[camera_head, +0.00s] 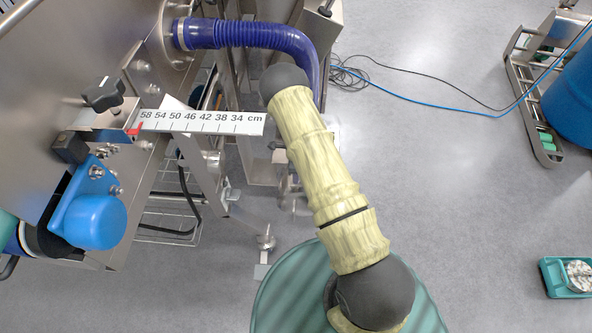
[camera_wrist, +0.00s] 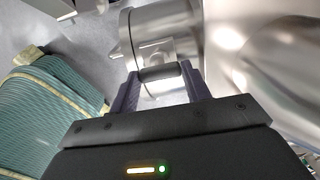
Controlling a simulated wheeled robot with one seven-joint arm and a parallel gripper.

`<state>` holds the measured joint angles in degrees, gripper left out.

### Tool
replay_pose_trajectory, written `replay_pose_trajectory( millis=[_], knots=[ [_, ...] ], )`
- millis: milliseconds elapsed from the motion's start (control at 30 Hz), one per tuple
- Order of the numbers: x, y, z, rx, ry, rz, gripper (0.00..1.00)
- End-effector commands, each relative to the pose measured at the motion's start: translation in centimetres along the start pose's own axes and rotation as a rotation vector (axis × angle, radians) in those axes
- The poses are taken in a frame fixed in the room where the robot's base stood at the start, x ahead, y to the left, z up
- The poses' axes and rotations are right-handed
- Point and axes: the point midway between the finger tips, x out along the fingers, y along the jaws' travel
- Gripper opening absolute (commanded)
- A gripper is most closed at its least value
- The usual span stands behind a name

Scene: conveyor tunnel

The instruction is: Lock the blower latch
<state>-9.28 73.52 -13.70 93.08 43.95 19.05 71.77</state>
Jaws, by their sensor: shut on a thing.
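In the wrist view, a shiny metal fitting (camera_wrist: 166,24) with a round body stands just beyond my fingertips. On its near side is a small latch handle (camera_wrist: 160,73), a dark grey bar across a metal piece. My gripper (camera_wrist: 158,84) has its two dark fingers on either side of this handle and is shut on it. Whether the latch is locked cannot be told. In the head view my arm reaches up toward the blue ribbed hose (camera_head: 245,33); my gripper and the latch are hidden there.
A smooth metal surface (camera_wrist: 265,60) is close on the right in the wrist view. A steel machine with a centimetre scale (camera_head: 203,122) and a blue knob (camera_head: 95,221) fills the left of the head view. Cables (camera_head: 430,92) lie on the open grey floor at right.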

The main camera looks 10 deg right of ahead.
Motion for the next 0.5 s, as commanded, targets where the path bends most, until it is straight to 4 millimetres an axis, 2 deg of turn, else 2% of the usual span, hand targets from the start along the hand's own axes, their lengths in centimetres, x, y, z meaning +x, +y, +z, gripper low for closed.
replay_pose_trajectory(
  millis=[33, 300, 333, 433, 500],
  knots=[
    [-0.13, -0.13, 0.48, 0.000, -0.007, -0.004, 0.24],
    [-0.15, -0.17, 0.53, 0.000, -0.008, -0.005, 0.24],
    [-0.15, -0.18, 0.53, 0.000, -0.008, -0.005, 0.49],
    [-0.14, -0.16, 0.47, 0.000, -0.007, -0.005, 0.69],
    [-0.11, -0.14, 0.35, 0.001, -0.005, -0.004, 0.69]
  ],
)
